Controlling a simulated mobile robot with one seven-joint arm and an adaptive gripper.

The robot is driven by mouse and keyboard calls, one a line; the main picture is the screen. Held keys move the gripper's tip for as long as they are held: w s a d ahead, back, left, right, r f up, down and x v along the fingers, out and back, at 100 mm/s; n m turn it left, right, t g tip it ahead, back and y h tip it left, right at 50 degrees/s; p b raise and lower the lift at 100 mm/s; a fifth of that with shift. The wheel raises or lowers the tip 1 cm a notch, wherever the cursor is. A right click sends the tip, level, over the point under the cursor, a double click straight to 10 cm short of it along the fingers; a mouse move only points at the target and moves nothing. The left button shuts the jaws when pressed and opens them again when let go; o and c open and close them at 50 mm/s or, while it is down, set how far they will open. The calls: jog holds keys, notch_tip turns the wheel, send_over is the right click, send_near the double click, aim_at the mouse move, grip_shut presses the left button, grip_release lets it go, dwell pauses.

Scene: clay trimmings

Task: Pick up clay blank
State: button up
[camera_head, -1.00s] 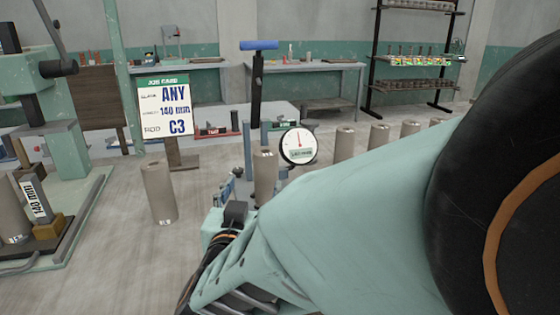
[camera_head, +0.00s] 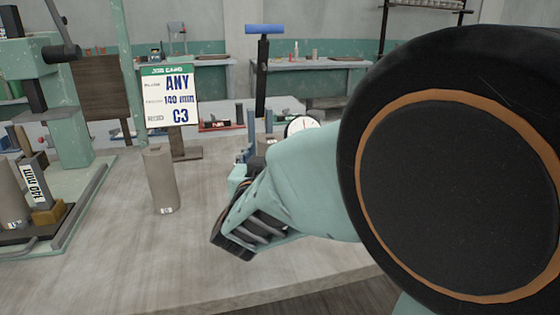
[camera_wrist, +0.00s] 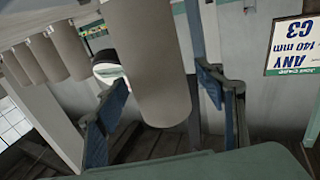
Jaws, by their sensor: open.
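A tall grey-brown clay blank (camera_wrist: 150,70) hangs down the middle of the wrist view, which shows the scene upside down. My gripper (camera_wrist: 160,88) is open, with one blue-padded finger on each side of this blank and gaps visible between. In the head view only a sliver of a blank (camera_head: 268,146) shows beside the dial gauge (camera_head: 300,125), behind my arm. My fingertips are mostly hidden there. Another blank (camera_head: 160,180) stands upright on the table at left. Several blanks (camera_wrist: 66,45) stand in a row at the left of the wrist view.
The job card (camera_head: 169,98) reads ANY, 140 mm, C3; it also shows in the wrist view (camera_wrist: 292,45). A green press (camera_head: 60,110) with a 140 mm tag stands at left. Bare table (camera_head: 130,245) lies in front.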

jog(key=shift+c, duration=0.4)
jog(key=c, duration=1.5)
jog(key=shift+r, duration=0.15)
grip_shut()
jog(key=shift+w+r, duration=0.1)
